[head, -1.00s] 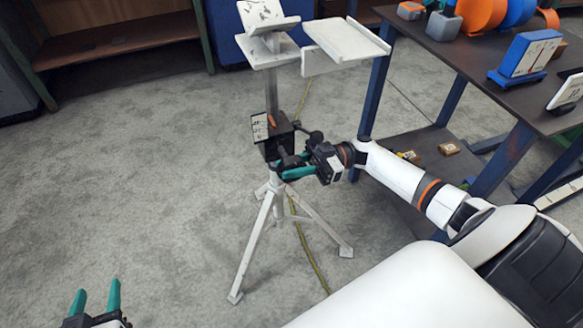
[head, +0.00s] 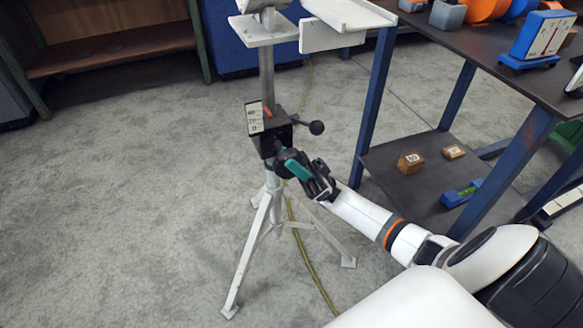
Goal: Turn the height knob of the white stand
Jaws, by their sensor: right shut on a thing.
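The white stand (head: 264,240) stands upright on three splayed legs, with a grey column (head: 267,80) rising from a black clamp block (head: 268,138). A white label is on the block's left face. A black ball-ended lever (head: 316,128) sticks out to the right, clear of my gripper. My right gripper (head: 287,160) has teal fingers and is shut on the dark height knob (head: 279,151) at the front of the block. The fingers and the gripper body hide most of the knob. My left gripper is out of view.
A dark workbench with blue legs (head: 375,100) stands just right of the stand, with small wooden blocks (head: 410,163) on its lower shelf. A yellow cable (head: 312,268) lies on the floor behind the stand. Carpet to the left is clear.

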